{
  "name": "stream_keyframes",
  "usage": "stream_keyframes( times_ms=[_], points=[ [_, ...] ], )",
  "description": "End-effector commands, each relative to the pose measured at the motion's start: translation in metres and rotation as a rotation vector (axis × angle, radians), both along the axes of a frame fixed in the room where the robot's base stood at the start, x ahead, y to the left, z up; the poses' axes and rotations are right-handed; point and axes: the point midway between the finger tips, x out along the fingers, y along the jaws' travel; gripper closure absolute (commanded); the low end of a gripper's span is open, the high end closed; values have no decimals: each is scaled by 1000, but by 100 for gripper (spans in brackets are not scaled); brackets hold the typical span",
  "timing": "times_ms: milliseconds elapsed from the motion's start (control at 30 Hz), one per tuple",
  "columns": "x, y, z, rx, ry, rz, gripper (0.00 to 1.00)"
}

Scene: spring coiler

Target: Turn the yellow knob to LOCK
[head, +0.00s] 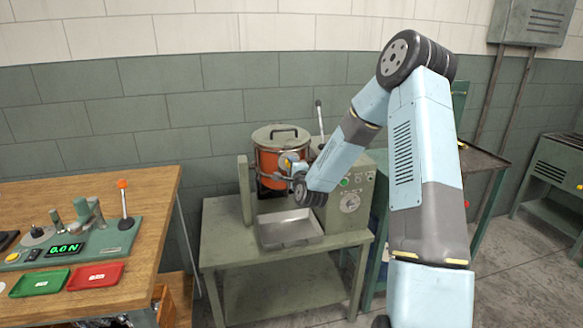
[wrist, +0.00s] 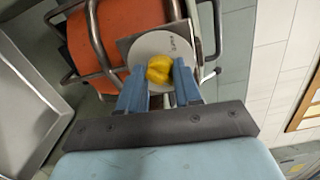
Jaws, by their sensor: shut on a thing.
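The yellow knob (wrist: 159,69) sits on a round pale dial plate (wrist: 158,46) with small lettering I cannot read, on the front of the orange drum. My gripper (wrist: 160,82) has its two blue fingers closed on the knob, one on each side. In the head view the orange drum (head: 280,162) stands on the machine under a grey lid with a handle. My gripper (head: 291,167) is at the drum's front, and the knob is mostly hidden there. The knob's pointing direction cannot be read.
A metal tray (head: 289,228) lies below the drum on the green stand (head: 225,246). A control box (head: 352,200) with a gauge and a lever stand to the right. A wooden bench (head: 150,185) with a force tester is at left. Metal bars surround the drum.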

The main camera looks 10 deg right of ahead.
Motion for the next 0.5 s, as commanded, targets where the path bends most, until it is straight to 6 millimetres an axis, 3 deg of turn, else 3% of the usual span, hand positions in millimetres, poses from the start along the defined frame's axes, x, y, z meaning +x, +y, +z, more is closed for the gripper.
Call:
stream_keyframes(
  times_ms=[500],
  points=[
    [0, -5, -2, 109, 3, -4, 96]
  ],
)
